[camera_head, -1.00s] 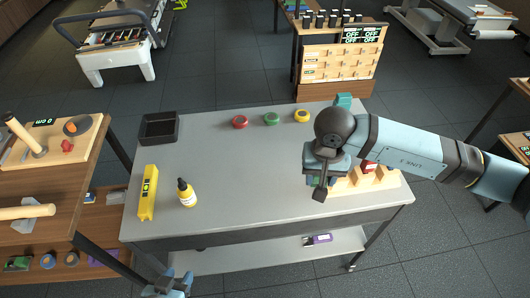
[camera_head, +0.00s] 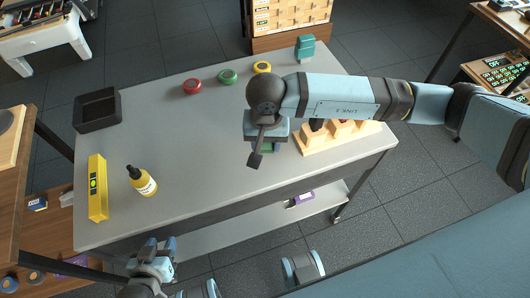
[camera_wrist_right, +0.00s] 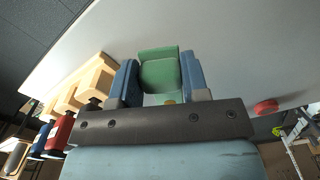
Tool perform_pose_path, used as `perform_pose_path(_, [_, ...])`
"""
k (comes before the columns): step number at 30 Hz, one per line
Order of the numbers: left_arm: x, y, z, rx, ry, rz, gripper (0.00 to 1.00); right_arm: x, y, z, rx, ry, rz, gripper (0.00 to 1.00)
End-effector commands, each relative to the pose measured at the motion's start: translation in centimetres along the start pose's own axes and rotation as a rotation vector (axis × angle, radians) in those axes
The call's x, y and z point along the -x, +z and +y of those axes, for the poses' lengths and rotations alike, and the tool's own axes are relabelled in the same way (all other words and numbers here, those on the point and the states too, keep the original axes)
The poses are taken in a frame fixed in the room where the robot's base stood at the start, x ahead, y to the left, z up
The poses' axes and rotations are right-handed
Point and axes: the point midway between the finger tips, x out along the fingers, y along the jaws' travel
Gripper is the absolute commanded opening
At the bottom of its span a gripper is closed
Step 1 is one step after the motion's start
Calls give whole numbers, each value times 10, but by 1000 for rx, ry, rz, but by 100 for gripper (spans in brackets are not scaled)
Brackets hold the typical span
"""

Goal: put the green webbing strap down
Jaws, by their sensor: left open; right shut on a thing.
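The green webbing strap, a folded green block-like piece, sits between the two blue fingers in the right wrist view (camera_wrist_right: 160,72). A sliver of it shows below my right wrist in the head view (camera_head: 267,148). My right gripper (camera_wrist_right: 160,82) is shut on it over the grey table (camera_head: 200,150), close to the wooden rack. I cannot tell whether the strap touches the tabletop. My left gripper (camera_head: 158,250) is open and empty, low in front of the table's front edge.
A wooden rack (camera_head: 335,135) stands right of my right gripper. Red (camera_head: 192,86), green (camera_head: 228,77) and yellow (camera_head: 262,67) rolls lie behind. A black tray (camera_head: 97,108), yellow level (camera_head: 97,188) and yellow bottle (camera_head: 141,181) stand left. The middle-left tabletop is clear.

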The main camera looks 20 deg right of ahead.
Motion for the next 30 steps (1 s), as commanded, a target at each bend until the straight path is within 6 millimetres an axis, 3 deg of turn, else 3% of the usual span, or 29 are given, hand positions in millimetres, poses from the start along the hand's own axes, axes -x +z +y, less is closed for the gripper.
perform_pose_path(16, [0,0,-5,-12,-4,1,43,-62,0,0,1,1,-1,19])
perform_pose_path(27, [-4,2,-1,3,-3,5,43,-69,0,0,1,0,1,19])
perform_pose_path(28, [-4,1,-1,4,-3,6,43,-69,0,0,1,0,1,44])
perform_pose_path(30, [-3,0,0,4,-2,5,43,-67,0,0,1,0,1,60])
